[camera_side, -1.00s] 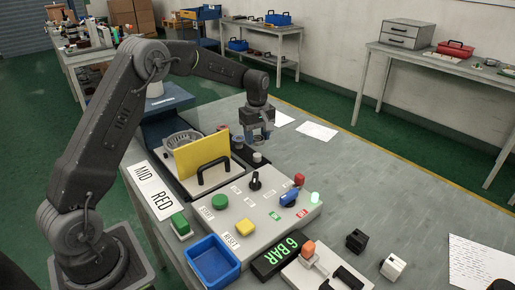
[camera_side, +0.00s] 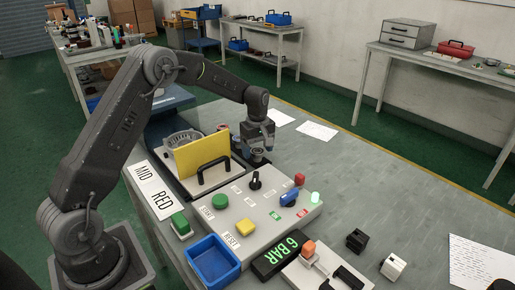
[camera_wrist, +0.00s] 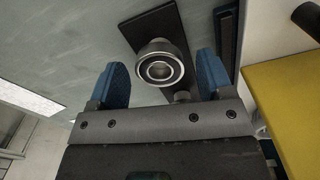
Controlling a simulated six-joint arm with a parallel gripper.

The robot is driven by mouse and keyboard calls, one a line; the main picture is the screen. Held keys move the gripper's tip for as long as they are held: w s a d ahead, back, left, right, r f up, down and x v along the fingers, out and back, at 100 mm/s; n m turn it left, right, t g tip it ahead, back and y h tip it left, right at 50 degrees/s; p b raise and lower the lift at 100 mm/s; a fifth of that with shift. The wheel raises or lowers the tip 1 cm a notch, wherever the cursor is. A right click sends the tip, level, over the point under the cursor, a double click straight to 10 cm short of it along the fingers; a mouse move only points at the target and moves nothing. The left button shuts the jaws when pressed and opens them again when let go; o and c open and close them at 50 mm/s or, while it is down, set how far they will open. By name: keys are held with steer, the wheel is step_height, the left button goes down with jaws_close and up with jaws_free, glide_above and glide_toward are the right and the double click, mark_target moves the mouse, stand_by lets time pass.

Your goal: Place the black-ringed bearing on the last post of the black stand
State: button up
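The black stand (camera_wrist: 146,21) is a dark strip on the grey bench in the wrist view. A round bearing (camera_wrist: 160,68) with a bright metal rim and a dark inner ring sits over it, with no finger touching it that I can see. The post under the bearing is hidden. A small grey post top (camera_wrist: 182,96) shows below it, near my gripper's bar. My gripper (camera_wrist: 162,76) is open, with one blue finger on each side of the bearing and gaps to both. In the side view my gripper (camera_side: 257,148) is low over the stand and hides most of it.
The yellow plate (camera_side: 201,154) with a black handle (camera_side: 212,170) stands close left of my gripper. The control panel (camera_side: 262,208) with its buttons and knobs lies in front. The bench (camera_side: 350,175) to the right is mostly clear.

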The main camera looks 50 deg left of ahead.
mark_target(257, 151)
steer(key=shift+r, duration=0.1)
step_height(257, 151, up, 12)
steer(key=s+d+r+m+t, duration=0.2)
steer(key=s+d+r+m, duration=0.2)
steer(key=s+d+r, duration=0.25)
steer(key=s+d+m+t, duration=0.1)
steer(key=s+m, duration=0.3)
steer(key=s, duration=0.4)
steer(key=s+d+m+t, duration=0.1)
steer(key=s+d+m, duration=0.3)
steer(key=s, duration=0.4)
steer(key=s+d+m+t, duration=0.1)
steer(key=s+d+m, duration=0.2)
steer(key=s, duration=0.5)
steer(key=shift+s+d+m+t, duration=0.2)
steer(key=shift+s+m+t, duration=0.1)
steer(key=shift+s+m, duration=0.1)
steer(key=shift+w, duration=0.1)
